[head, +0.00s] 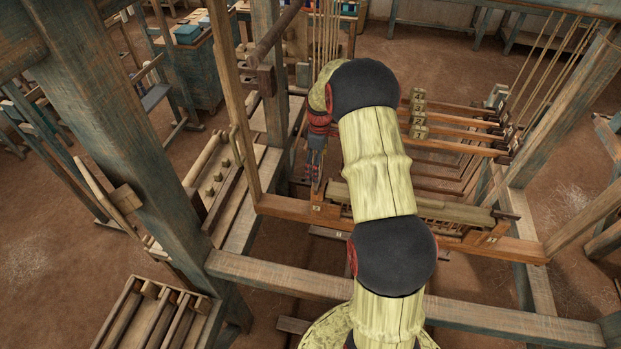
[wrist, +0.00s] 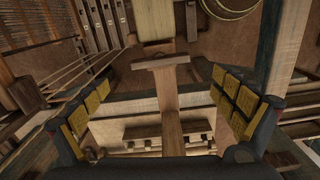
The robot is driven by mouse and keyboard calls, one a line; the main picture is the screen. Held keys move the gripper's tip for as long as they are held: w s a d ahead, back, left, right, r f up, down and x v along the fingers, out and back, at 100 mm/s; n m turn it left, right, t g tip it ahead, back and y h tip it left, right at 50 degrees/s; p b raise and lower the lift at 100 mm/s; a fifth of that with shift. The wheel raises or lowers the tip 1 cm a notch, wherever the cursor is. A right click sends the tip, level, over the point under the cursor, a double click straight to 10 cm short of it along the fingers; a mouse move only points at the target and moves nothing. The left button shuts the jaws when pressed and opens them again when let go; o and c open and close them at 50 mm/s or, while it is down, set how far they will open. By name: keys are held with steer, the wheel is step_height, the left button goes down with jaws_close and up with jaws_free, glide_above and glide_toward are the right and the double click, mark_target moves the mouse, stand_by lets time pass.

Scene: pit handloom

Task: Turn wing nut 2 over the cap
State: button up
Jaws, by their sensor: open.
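My gripper (head: 316,172) hangs pointing down at the left end of the loom's front beam in the head view. In the wrist view my gripper (wrist: 165,118) is open, its yellow-padded fingers wide apart with nothing held between them. An upright wooden bar (wrist: 171,85) with a short crosspiece (wrist: 161,62) shows between the fingers, farther off. A long pale bar (head: 455,211), possibly the cap, lies along the front beam; my arm hides part of it. I cannot make out wing nut 2 for certain in either view.
A thick post (head: 125,150) stands left of my arm and a cross rail (head: 290,276) runs in front of the loom. A slatted wooden rack (head: 160,312) is at the lower left. Bare floor (head: 50,240) is open on the left.

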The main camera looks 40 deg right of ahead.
steer(key=shift+s+d+n, duration=0.1)
steer(key=shift+d+n, duration=0.05)
steer(key=shift+n, duration=0.35)
steer(key=shift+f, duration=0.2)
step_height(320, 180, down, 8)
steer(key=shift+r+p, duration=0.25)
steer(key=shift+p, duration=0.7)
steer(key=c, duration=0.4)
steer(key=c, duration=0.7)
steer(key=shift+c, duration=0.3)
